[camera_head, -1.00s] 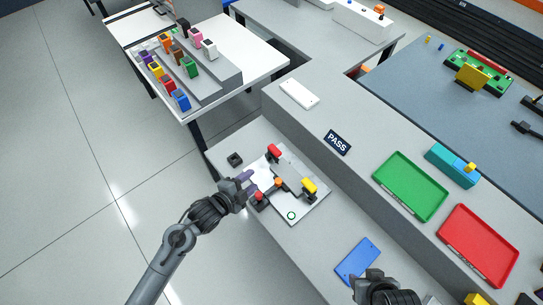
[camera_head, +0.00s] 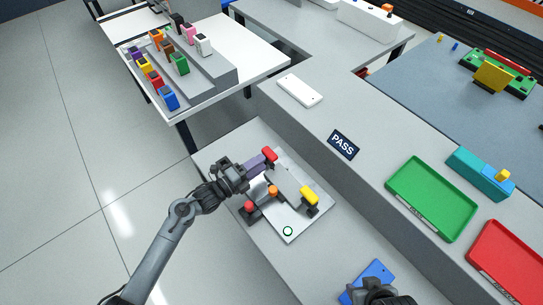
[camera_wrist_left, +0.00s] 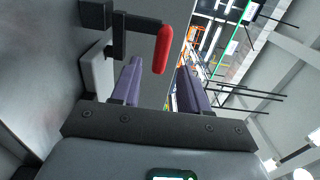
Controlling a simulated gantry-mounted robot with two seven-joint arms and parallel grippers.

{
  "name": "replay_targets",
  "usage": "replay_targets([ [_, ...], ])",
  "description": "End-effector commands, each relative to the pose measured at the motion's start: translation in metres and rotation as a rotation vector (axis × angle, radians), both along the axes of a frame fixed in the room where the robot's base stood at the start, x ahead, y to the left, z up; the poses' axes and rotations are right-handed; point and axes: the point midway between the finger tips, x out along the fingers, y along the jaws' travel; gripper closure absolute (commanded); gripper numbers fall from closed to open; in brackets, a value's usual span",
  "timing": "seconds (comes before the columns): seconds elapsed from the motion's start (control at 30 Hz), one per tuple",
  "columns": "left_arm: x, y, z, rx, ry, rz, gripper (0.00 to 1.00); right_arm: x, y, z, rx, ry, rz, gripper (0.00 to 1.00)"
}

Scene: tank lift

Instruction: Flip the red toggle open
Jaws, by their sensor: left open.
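The red toggle handle (camera_head: 269,154) stands at the far end of the pale fixture plate (camera_head: 275,223). In the left wrist view the red handle (camera_wrist_left: 163,48) sits on a black bar, just ahead of the purple fingers and between their lines. My left gripper (camera_head: 260,163) is open, with its fingertips close beside the red handle; whether they touch it I cannot tell. In the left wrist view its fingers (camera_wrist_left: 160,82) are apart. My right gripper (camera_head: 376,290) shows only as a dark shape at the bottom edge, with its fingers not clear.
On the plate are a yellow handle (camera_head: 309,196), an orange knob (camera_head: 272,191) and a red knob (camera_head: 249,206). A blue plate (camera_head: 379,270) lies near the right gripper. A raised ledge with a PASS sign (camera_head: 343,145) and green tray (camera_head: 431,198) runs along the right.

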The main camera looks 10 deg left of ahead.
Motion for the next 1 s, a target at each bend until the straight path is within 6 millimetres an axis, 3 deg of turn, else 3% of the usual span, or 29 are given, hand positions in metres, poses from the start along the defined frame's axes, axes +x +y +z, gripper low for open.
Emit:
replay_targets([
  [0.33, 0.034, -0.035, -0.001, -0.001, 0.001, 0.0, 0.55, 0.0, 0.0, -0.007, -0.001, 0.001, 0.0, 0.57],
  [0.8, 0.041, -0.043, 0.0, 0.0, 0.001, 0.0, 0.55, 0.0, -0.003, -0.009, -0.012, 0.001, 0.007, 0.57],
  [0.83, 0.041, -0.043, 0.0, 0.0, 0.001, 0.0, 0.57, 0.0, -0.003, -0.009, -0.012, 0.001, 0.007, 0.57],
  [1.0, 0.041, -0.042, 0.0, 0.0, 0.001, 0.0, 0.83, 0.0, -0.003, -0.009, -0.011, 0.001, 0.006, 0.57],
])
